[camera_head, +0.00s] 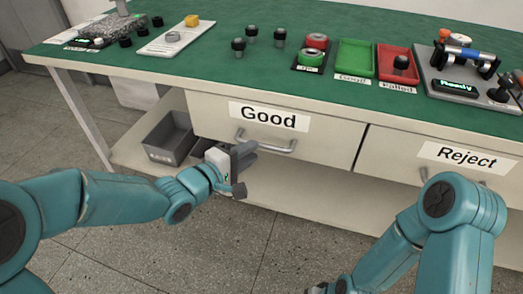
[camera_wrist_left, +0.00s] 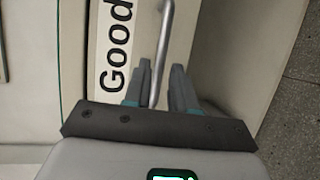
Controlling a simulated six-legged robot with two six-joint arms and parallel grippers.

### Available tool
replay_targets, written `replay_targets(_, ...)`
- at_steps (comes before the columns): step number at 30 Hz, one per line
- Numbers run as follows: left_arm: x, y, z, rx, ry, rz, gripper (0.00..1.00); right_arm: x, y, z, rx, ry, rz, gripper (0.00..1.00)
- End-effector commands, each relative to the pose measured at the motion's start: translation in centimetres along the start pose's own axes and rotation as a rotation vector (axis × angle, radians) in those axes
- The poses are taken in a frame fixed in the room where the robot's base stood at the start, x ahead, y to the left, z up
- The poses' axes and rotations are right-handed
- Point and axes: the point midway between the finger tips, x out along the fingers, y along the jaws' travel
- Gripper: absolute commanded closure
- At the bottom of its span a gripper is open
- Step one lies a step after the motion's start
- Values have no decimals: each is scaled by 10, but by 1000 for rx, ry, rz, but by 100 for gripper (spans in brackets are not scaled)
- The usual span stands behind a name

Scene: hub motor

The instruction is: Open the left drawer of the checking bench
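The checking bench (camera_head: 200,65) has a green top and two white drawers under it. The left drawer (camera_head: 215,127), labelled "Good", is shut, its front in line with the right drawer. Its silver bar handle (camera_head: 268,147) is below the label. My left gripper (camera_head: 245,150) is at the left end of this handle. In the left wrist view, the handle bar (camera_wrist_left: 165,35) runs down between the two fingers (camera_wrist_left: 160,80), which stand apart with a visible gap. The fingers partly hide the handle's left end in the head view.
The right drawer (camera_head: 400,150), labelled "Reject", is shut. A grey bin (camera_head: 165,140) stands on the lower shelf behind my left gripper. The green tray (camera_head: 356,58), red tray (camera_head: 393,62) and several dark parts stand on the bench top. The floor in front is clear.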

Motion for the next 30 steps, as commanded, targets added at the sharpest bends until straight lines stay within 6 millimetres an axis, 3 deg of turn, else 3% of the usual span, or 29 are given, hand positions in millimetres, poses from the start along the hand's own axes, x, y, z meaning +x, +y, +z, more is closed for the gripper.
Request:
replay_targets(3, 25, -4, 1, 1, -1, -1, 75, 9, 4, -2, 5, 4, 1, 39)
replay_targets(9, 47, -2, 0, -1, 1, -1, 75, 13, 6, -4, 8, 11, 1, 39)
replay_targets(19, 52, 0, 0, -1, 2, -1, 75, 13, 7, -4, 8, 13, 1, 39)
replay_targets(20, 52, 0, 0, -1, 2, -1, 78, 13, 7, -4, 8, 12, 1, 39)
replay_targets(22, 52, 0, 0, -1, 2, -1, 100, 13, 7, -4, 8, 12, 1, 39)
replay_targets(30, 52, 0, 0, -1, 2, -1, 100, 12, 6, -4, 8, 12, 1, 39)
